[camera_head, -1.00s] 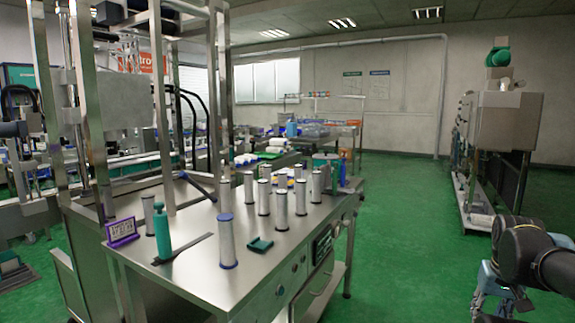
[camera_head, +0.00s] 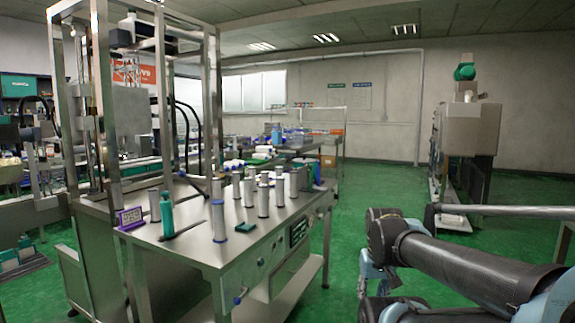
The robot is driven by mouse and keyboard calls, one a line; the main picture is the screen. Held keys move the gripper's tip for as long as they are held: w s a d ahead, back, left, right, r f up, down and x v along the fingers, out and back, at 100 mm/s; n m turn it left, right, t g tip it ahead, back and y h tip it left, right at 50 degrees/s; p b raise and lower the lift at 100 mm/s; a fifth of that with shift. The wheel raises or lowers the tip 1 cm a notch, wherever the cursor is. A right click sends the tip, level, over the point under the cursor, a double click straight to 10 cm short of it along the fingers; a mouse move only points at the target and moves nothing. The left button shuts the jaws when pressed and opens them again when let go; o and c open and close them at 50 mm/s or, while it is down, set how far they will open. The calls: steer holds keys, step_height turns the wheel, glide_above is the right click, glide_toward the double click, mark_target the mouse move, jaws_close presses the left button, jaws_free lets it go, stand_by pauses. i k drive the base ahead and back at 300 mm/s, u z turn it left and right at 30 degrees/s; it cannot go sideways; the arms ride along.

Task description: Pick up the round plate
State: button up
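I cannot make out a round plate in this view. A steel worktable (camera_head: 190,252) stands at the left of centre and carries several upright metal cylinders with dark or blue ends; the nearest cylinder (camera_head: 218,222) is by the front edge. A flat dark green piece (camera_head: 245,227) lies to its right. My black arm reaches in from the lower right over the green floor, well apart from the table. Blue-grey parts at its end, probably my gripper (camera_head: 374,278), are partly cut off by the bottom edge. Its fingers cannot be made out clearly.
A teal bottle (camera_head: 167,214) and a purple-framed sign (camera_head: 130,218) stand at the table's left. A steel frame (camera_head: 112,110) rises behind them. A grey machine (camera_head: 468,128) stands at the right. Green floor (camera_head: 345,222) is clear right of the table.

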mark_target(304, 159)
steer(key=u, duration=0.3)
steer(key=i, duration=0.85)
steer(key=z, duration=0.35)
steer(key=k, duration=0.7)
steer(key=z, duration=0.55)
steer(key=k, duration=0.55)
steer(key=z, duration=0.45)
steer(key=i, duration=2.1)
steer(key=u, duration=0.85)
steer(key=i, duration=1.1)
steer(key=u, duration=0.6)
